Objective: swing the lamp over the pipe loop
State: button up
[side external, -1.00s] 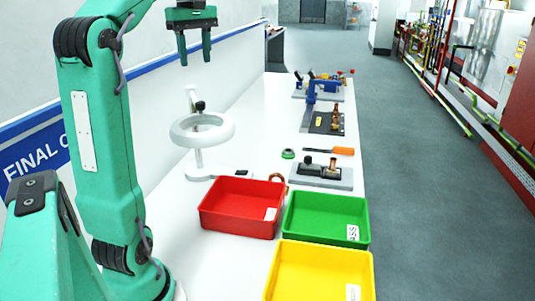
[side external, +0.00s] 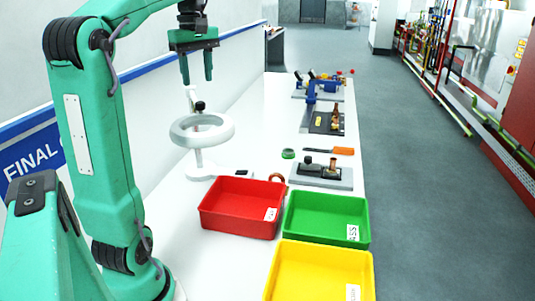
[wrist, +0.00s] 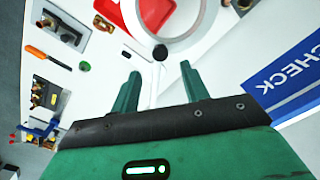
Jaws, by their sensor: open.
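The lamp (side external: 228,130) is a white ring head on a white stand with a round base and a black knob (side external: 200,106). It stands on the bench left of centre, and its ring also shows at the top of the wrist view (wrist: 200,30). The pipe loop (side external: 277,178) is a small copper curve behind the red bin, partly hidden by it. The ring is to the left of the loop, not above it. My gripper (side external: 196,80) is open and empty, fingers pointing down, above the lamp. In the wrist view its fingertips (wrist: 160,70) are apart, with the knob beyond them.
Red (side external: 238,224), green (side external: 325,234) and yellow (side external: 318,290) bins stand in front. A grey block with fittings (side external: 320,180), an orange-handled tool (side external: 342,151), a green round item (side external: 288,154) and a blue vise (side external: 311,92) lie along the right. A wall runs behind the lamp.

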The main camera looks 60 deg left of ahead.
aim_at(201, 106)
jog(key=shift+f, duration=3.3)
grip_shut()
